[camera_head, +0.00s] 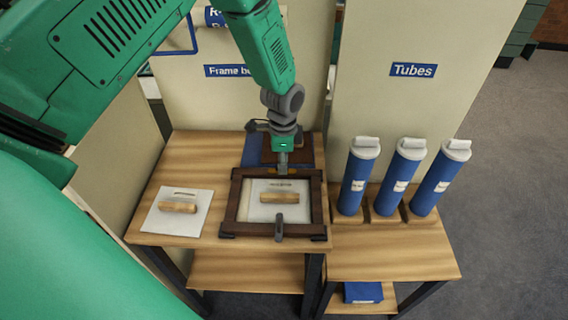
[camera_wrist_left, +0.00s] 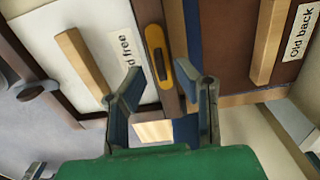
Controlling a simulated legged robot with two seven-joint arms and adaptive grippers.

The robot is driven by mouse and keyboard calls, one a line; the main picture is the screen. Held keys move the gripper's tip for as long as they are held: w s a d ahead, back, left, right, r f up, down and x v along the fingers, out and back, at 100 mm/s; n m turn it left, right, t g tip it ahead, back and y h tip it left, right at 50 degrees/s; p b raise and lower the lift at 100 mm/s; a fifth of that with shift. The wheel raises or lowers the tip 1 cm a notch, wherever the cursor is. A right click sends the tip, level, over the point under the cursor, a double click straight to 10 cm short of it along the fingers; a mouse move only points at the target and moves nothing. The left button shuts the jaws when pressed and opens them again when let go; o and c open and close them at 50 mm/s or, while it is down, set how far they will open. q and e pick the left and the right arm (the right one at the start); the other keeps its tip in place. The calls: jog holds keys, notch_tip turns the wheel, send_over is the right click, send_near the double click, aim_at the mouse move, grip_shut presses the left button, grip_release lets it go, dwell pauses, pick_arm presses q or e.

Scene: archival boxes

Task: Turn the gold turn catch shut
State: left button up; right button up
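The gold turn catch (camera_wrist_left: 158,56) lies lengthwise along the dark wooden rail of the frame (camera_wrist_left: 172,20) in the wrist view. In the head view the catch (camera_head: 279,171) is a small gold patch on the frame's far rail, partly hidden by my gripper. The frame (camera_head: 231,203) lies flat on the table around a white back panel (camera_head: 256,212) with a wooden handle. My left gripper (camera_wrist_left: 170,78) is open and empty, its fingers to either side of the rail near the catch's end. It also shows over the far rail in the head view (camera_head: 283,170). My right gripper is not in view.
A grey catch (camera_head: 279,226) lies across the near rail. A white board with a handle (camera_head: 165,216) lies left of the frame. A brown board labelled "Old back" (camera_wrist_left: 230,45) lies beyond the far rail. Several blue tubes (camera_head: 400,186) stand at right.

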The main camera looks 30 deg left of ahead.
pick_arm(q)
jog(key=shift+a+f, duration=0.4)
jog(key=shift+f, duration=0.2)
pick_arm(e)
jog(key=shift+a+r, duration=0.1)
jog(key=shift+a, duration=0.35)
pick_arm(q)
jog(key=shift+c, duration=0.4)
jog(key=shift+d+r, duration=0.1)
jog(key=shift+d, duration=0.05)
grip_shut()
jog(key=shift+d, duration=0.15)
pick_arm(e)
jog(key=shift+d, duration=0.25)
